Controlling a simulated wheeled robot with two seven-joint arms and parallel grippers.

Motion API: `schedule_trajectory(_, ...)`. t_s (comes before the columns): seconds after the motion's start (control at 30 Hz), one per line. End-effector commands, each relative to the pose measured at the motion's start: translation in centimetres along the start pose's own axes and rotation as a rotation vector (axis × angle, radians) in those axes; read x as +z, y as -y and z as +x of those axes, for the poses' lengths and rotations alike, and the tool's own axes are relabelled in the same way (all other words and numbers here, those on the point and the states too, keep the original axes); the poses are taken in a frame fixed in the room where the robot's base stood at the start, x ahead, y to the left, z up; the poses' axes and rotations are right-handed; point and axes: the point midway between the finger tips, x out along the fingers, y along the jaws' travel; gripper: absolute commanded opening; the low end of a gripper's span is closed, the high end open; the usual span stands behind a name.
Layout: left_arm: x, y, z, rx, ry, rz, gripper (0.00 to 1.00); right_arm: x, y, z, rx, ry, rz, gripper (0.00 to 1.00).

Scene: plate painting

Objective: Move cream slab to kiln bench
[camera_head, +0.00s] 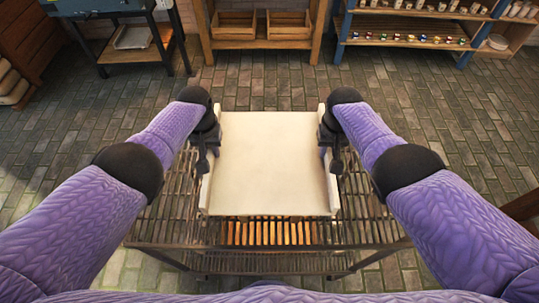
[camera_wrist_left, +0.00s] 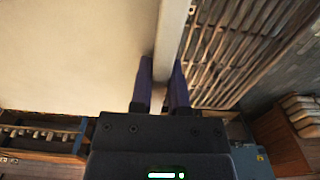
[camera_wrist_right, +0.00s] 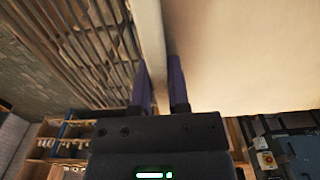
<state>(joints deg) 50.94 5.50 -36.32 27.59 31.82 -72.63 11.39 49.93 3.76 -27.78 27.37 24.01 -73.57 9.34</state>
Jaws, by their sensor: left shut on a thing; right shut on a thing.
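The cream slab (camera_head: 268,165) is a flat, pale board with raised side edges. It lies level between my two arms, over a slatted metal rack (camera_head: 165,225). My left gripper (camera_head: 207,150) is shut on the slab's left edge; the left wrist view shows the edge (camera_wrist_left: 172,40) between its fingers (camera_wrist_left: 162,85). My right gripper (camera_head: 328,148) is shut on the right edge; the right wrist view shows that edge (camera_wrist_right: 150,40) between its fingers (camera_wrist_right: 160,85). Whether the slab touches the rack cannot be told. I cannot tell which piece of furniture is the kiln bench.
A wooden shelf with two boxes (camera_head: 262,25) stands at the far side. A blue-framed shelf (camera_head: 405,30) with small pots is at the far right. A dark metal stand (camera_head: 130,45) is at the far left. Brick floor (camera_head: 440,95) lies open between.

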Motion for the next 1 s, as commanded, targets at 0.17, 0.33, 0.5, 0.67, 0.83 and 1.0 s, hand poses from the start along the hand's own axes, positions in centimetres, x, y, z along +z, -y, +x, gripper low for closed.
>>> schedule_trajectory(0.17,0.0,0.1,0.0,-0.002,0.001,-0.001,0.0,0.0,-0.1,0.0,0.001,0.0,0.001,0.0)
schedule_trajectory(0.33,0.0,0.1,0.0,-0.002,0.001,-0.001,0.0,0.0,-0.1,0.0,0.002,0.0,0.001,0.0)
schedule_trajectory(0.5,-0.1,0.1,-0.2,-0.001,-0.003,0.0,0.0,-0.1,0.0,-0.2,0.001,-0.003,0.0,0.0)
schedule_trajectory(0.67,-0.1,0.1,-1.1,-0.001,-0.004,0.0,0.0,-0.1,-0.1,-1.1,0.001,-0.004,0.0,0.0)
schedule_trajectory(0.83,-0.2,0.1,-3.1,-0.001,-0.007,-0.001,0.0,-0.2,-0.1,-3.2,0.001,-0.008,0.0,0.0)
schedule_trajectory(1.0,-0.2,0.1,-5.2,-0.002,-0.009,-0.001,0.0,-0.2,-0.1,-5.3,0.001,-0.01,0.0,0.0)
